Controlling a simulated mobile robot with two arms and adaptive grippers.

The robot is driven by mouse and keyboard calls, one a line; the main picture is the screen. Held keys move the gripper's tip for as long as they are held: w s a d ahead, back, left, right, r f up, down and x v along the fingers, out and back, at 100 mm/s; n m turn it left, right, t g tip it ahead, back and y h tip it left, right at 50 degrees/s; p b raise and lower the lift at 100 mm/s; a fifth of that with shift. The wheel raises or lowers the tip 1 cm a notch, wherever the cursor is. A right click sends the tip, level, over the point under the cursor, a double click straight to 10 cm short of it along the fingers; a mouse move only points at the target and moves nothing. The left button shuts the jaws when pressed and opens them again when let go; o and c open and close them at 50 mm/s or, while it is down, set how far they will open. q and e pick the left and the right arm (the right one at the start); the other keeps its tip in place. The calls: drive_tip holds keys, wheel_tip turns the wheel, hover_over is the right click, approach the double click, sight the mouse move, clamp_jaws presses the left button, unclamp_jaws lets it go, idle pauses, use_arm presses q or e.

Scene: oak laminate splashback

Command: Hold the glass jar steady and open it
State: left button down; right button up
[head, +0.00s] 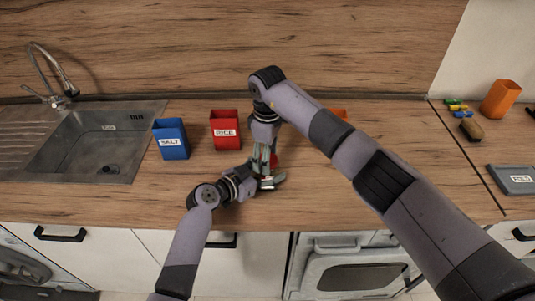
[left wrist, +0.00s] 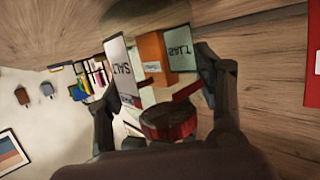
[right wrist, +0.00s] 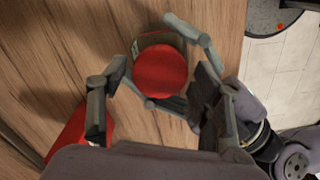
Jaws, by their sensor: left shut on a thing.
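The glass jar has a round red lid (right wrist: 160,70), seen from above in the right wrist view. The lid also shows dark red in the left wrist view (left wrist: 168,120). The jar stands on the wooden counter, its body mostly hidden by the grippers and lid. My left gripper (head: 266,180) is shut on the jar body, coming in low from the front left. My right gripper (right wrist: 158,90) points down above the jar. Its fingers are open, one on each side of the lid, with visible gaps to it. The jar's lid is on.
A blue salt container (head: 171,140) and a red rice container (head: 225,130) stand left of the jar, near a sink (head: 90,150). An orange container (head: 500,98), small coloured pieces (head: 457,106) and a grey labelled box (head: 512,180) are at the right. The counter's front edge is close.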

drive_tip(key=c, duration=1.1)
drive_tip(key=shift+o, duration=0.2)
drive_tip(key=n, duration=0.6)
drive_tip(key=shift+r+n, duration=0.1)
drive_tip(key=shift+n, duration=0.3)
drive_tip(key=n, duration=0.6)
drive_tip(key=shift+n, duration=0.4)
drive_tip(key=n, duration=0.6)
drive_tip(key=shift+n, duration=0.4)
drive_tip(key=n, duration=0.8)
drive_tip(key=shift+n, duration=0.3)
drive_tip(key=n, duration=0.6)
drive_tip(key=shift+n, duration=0.4)
drive_tip(key=n, duration=1.8)
drive_tip(key=shift+r, duration=0.15)
